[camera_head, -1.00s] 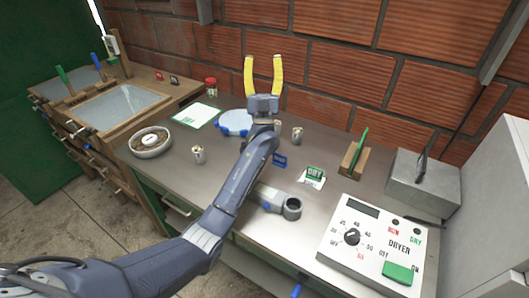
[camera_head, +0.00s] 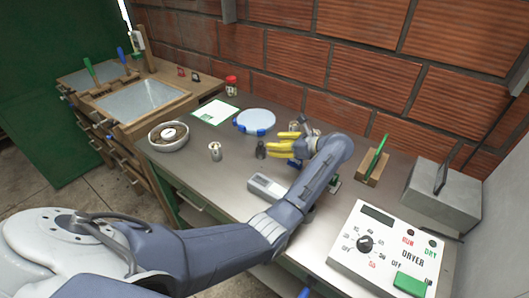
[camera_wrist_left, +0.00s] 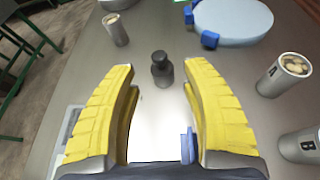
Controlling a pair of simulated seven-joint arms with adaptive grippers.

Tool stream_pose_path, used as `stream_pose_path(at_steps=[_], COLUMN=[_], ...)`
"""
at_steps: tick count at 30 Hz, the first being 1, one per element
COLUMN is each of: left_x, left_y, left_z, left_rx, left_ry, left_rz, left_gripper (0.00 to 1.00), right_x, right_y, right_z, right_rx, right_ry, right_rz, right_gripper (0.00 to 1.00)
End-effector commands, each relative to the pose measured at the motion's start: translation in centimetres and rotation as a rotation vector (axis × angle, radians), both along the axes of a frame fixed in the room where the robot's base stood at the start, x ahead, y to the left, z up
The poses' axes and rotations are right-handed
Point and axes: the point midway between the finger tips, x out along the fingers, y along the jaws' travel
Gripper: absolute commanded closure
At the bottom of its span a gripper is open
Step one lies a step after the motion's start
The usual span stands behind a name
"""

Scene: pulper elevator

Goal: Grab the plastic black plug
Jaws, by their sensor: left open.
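The black plug (camera_head: 260,150) stands upright on the metal table, and it also shows in the left wrist view (camera_wrist_left: 161,68). My left gripper (camera_head: 283,148) is low over the table, its yellow fingers pointing left at the plug. In the left wrist view my left gripper (camera_wrist_left: 160,75) is open and empty. The plug stands just ahead of the fingertips, roughly centred between them, and does not appear to touch either finger. My right gripper is not in view.
A metal cup (camera_head: 215,151) stands left of the plug, and a round pale-blue plate (camera_head: 256,121) lies behind it. Labelled metal cups (camera_wrist_left: 284,75) stand to the right in the wrist view. A grey device (camera_head: 266,187) lies in front. The dryer panel (camera_head: 385,245) is at right.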

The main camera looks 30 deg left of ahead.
Motion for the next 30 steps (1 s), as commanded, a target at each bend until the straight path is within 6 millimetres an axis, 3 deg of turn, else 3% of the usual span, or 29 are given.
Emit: stream_pose_path(at_steps=[5,24,30], left_x=[-0.1,0.0,0.0], left_y=[0.3,6.1,6.9], left_z=[-0.3,-2.6,-3.0], left_rx=[-0.009,-0.004,-0.005], left_ry=[-0.058,-0.061,-0.06], left_rz=[0.031,0.031,0.03], left_gripper=[0.53,0.53,0.53], right_x=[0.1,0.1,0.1], right_y=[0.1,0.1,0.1], right_z=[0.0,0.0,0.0], right_rx=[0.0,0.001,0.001], right_ry=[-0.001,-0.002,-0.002], right_rz=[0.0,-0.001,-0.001], right_gripper=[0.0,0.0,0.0])
